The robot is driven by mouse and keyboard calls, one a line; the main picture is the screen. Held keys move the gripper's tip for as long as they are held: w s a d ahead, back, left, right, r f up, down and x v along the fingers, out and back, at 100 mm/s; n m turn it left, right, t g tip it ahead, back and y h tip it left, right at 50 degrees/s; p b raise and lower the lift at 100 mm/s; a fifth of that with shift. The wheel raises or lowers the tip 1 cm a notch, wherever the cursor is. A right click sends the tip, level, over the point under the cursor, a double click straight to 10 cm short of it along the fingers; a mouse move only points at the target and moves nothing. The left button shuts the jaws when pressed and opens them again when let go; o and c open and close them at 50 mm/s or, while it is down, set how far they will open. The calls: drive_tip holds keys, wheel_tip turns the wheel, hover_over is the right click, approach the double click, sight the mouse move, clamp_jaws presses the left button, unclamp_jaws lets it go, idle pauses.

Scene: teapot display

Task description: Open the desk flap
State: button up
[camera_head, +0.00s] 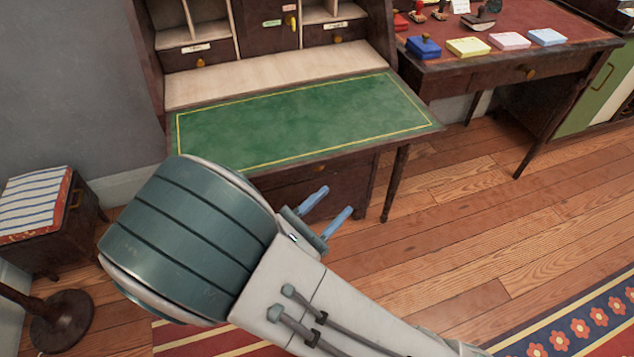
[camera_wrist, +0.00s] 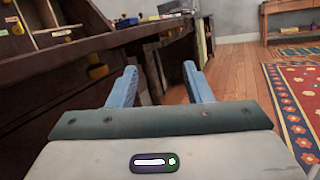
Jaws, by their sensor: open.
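The desk flap (camera_head: 300,117) lies folded down, roughly level, in front of the desk's compartments in the head view. Its upper face is green with a thin yellow border and a dark wooden edge. My gripper (camera_head: 333,205) is in front of the flap's front edge, apart from it in the picture; the height difference is hard to judge. Its two blue fingers are spread with nothing between them. In the wrist view my gripper (camera_wrist: 160,72) points along the dark desk front, which fills the left side. My arm hides the flap's near left part.
A brown side desk (camera_head: 470,75) with coloured boxes stands to the right. A striped-top stool (camera_head: 35,205) and a dark round stand base (camera_head: 62,318) are at left. The wooden floor (camera_head: 460,210) in front is clear, with a patterned rug (camera_head: 580,328) nearer.

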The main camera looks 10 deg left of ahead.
sight(315, 169)
drive_tip(key=s+a+f+n+t+y+b, duration=0.2)
drive_tip(key=s+a+f+n+t+y, duration=0.1)
drive_tip(key=a+f+n+t+y, duration=0.25)
drive_tip(key=shift+g+y, duration=0.35)
drive_tip(key=shift+y, duration=0.1)
drive_tip(key=b+x, duration=0.1)
drive_tip(key=x, duration=0.3)
drive_tip(key=a+r+b+x, duration=0.1)
drive_tip(key=x, duration=0.4)
drive_tip(key=b+x, duration=0.1)
drive_tip(key=x, duration=0.3)
drive_tip(key=shift+w+a+r, duration=0.2)
drive_tip(key=shift+r, duration=0.25)
